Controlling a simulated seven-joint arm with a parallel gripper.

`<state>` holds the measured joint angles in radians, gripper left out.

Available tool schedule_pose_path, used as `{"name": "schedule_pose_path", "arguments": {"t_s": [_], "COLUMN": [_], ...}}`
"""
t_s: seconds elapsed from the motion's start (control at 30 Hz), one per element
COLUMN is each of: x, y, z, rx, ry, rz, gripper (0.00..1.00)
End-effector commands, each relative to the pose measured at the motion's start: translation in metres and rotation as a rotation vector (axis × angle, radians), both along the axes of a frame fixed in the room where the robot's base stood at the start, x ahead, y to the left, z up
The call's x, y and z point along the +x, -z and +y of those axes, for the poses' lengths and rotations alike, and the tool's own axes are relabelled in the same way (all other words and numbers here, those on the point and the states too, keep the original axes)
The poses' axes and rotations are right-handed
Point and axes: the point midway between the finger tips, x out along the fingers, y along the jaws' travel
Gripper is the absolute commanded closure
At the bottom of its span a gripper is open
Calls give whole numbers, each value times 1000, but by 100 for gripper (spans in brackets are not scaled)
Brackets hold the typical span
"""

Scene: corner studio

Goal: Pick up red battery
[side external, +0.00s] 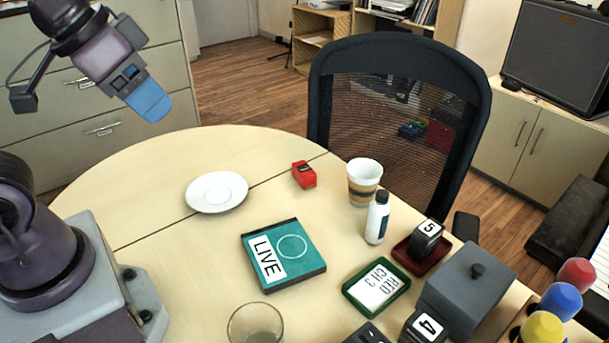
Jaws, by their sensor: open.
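The red battery (304,175) is a small red block with a dark patch on its top. It lies on the table near the far edge, between the white saucer and the paper cup. My gripper (150,103), with blue fingers, hangs in the upper left of the side external view, high above the table's left side and well away from the battery. It is open and I see nothing in it. The nearer finger hides most of the gap between the fingers.
A white saucer (217,192), teal LIVE case (305,271), paper cup (364,190) and white bottle (376,220) stand around the battery. A glass (255,325), green tray (404,266), dark red tray (402,250) and grey box (466,290) are nearer. The table's left side is clear.

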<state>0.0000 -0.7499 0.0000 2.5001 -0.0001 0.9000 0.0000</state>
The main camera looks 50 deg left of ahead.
Motion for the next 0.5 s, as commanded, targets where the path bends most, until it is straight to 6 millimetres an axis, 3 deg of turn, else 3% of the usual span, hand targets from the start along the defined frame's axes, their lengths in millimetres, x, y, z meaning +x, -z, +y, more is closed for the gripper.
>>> {"name": "schedule_pose_path", "arguments": {"t_s": [0.03,0.17,0.37,0.5], "x": [0,0,1,18], "y": [0,0,0,3], "z": [0,0,0,5], "rx": [0,0,1,31], "ry": [0,0,2,53], "rz": [0,0,-1,-19], "gripper": [28,0,0,0]}}
